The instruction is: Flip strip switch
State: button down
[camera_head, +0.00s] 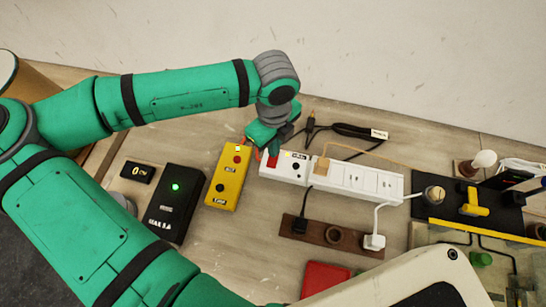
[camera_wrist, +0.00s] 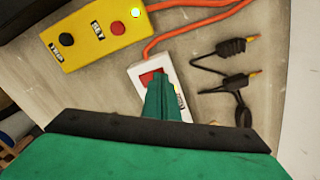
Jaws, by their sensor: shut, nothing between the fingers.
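The white power strip (camera_head: 355,180) lies on the table right of the middle in the head view, with its red switch at the left end. In the wrist view, the strip's end (camera_wrist: 137,76) and the red switch (camera_wrist: 150,77) show just past my fingers. My gripper (camera_wrist: 162,98) is shut and empty, with its fingertips over or against the switch end. I cannot tell whether they touch the switch. In the head view my gripper (camera_head: 272,155) hangs over the strip's left end, and its fingers hide part of it.
A yellow box with buttons (camera_head: 228,178) and a black box with a green light (camera_head: 175,205) stand left of the strip. A brown block with plugs (camera_head: 333,235) lies in front. A black cable (camera_head: 350,130) lies behind. A lamp board (camera_head: 470,205) is at the right.

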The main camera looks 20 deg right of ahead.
jog(key=shift+f, duration=0.45)
dwell(0.3)
jog(key=shift+r, duration=0.1)
notch_tip(320, 180, up, 7)
dwell(0.8)
dwell(0.5)
